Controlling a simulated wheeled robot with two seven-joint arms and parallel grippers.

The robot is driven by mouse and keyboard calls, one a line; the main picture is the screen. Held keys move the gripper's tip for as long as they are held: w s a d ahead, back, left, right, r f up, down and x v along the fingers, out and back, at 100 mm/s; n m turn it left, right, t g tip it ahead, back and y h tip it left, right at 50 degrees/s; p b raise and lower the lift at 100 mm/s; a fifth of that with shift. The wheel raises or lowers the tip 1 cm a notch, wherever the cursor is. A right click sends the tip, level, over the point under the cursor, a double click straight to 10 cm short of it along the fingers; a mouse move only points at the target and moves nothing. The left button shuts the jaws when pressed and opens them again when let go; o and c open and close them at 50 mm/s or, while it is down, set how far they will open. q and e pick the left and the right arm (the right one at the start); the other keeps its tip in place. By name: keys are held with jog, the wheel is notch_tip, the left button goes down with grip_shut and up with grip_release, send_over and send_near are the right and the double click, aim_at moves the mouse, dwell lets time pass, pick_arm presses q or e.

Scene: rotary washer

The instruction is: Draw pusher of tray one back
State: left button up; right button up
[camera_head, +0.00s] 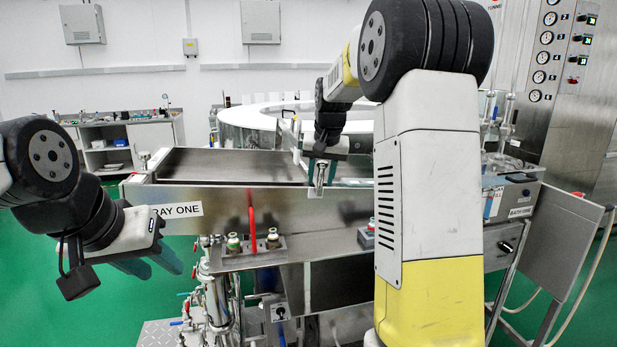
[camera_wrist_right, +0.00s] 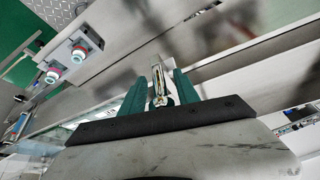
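Tray one (camera_head: 235,200) is a long steel trough with a "TRAY ONE" label on its near wall, in the middle of the head view. The pusher (camera_head: 299,143) shows as an upright metal part at the tray's right part, largely hidden by my right arm. My right gripper (camera_head: 320,180) points down over the tray's near edge. In the right wrist view its green fingers (camera_wrist_right: 160,90) stand apart on both sides of a slim metal handle (camera_wrist_right: 157,78), with gaps visible. My left gripper (camera_head: 150,264) is open and empty, left of and below the tray's label.
A red upright lever (camera_head: 252,222) and two valve knobs (camera_head: 233,243) stand just in front of the tray. A large round steel washer (camera_head: 250,120) is behind it. A control panel (camera_head: 570,50) is at the right. Green floor is free at the left.

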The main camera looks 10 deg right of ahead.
grip_shut()
dwell(1.4)
